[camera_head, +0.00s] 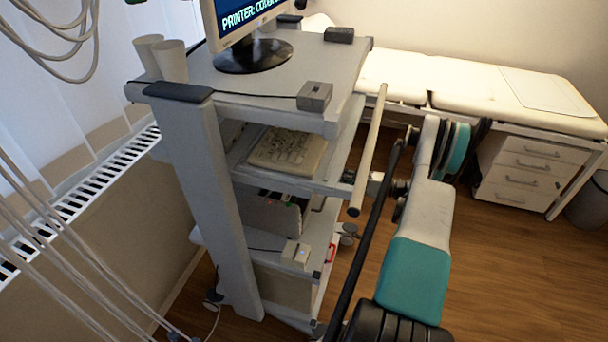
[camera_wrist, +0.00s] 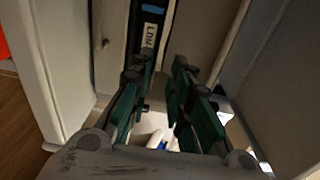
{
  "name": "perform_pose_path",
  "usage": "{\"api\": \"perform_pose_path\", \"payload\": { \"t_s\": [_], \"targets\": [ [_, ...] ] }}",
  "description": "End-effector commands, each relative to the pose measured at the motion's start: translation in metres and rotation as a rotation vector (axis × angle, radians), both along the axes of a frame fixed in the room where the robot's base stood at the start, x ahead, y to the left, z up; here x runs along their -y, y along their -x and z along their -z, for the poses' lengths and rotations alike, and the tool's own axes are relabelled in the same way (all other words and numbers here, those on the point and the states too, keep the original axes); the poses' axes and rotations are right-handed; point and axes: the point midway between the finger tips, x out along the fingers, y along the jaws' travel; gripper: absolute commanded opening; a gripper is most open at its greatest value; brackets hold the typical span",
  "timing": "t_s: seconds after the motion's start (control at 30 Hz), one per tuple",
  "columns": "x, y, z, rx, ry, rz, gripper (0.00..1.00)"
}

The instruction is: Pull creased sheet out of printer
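In the head view, a grey trolley cart (camera_head: 225,215) carries a monitor (camera_head: 240,18) whose partly cut-off text begins "PRINTER: COVER". I cannot make out a creased sheet. My gripper (camera_wrist: 160,72) shows in the wrist view with its two green fingers apart, between pale panels. A dark strip with a white label (camera_wrist: 149,36) is beyond the fingertips. A bright white patch shows below, between the fingers, too unclear to name.
A keyboard (camera_head: 288,150) lies on the middle shelf. A rail (camera_head: 368,150) runs along the cart's right side, close to my arm. An examination couch (camera_head: 470,85) and white drawers (camera_head: 525,172) stand at the back right. Wooden floor (camera_head: 500,260) is clear at the right.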

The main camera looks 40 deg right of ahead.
Motion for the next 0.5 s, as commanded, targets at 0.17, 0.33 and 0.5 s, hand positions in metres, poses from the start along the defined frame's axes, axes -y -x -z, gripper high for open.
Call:
{"api": "perform_pose_path", "payload": {
  "t_s": [0.17, 0.33, 0.5],
  "targets": [
    [-0.008, 0.000, 0.005, 0.044, 0.004, -0.023, 0.18],
    [-0.015, -0.013, 0.005, 0.045, 0.004, -0.025, 0.18],
    [-0.025, -0.033, 0.006, 0.045, 0.002, -0.025, 0.18]
  ]
}}
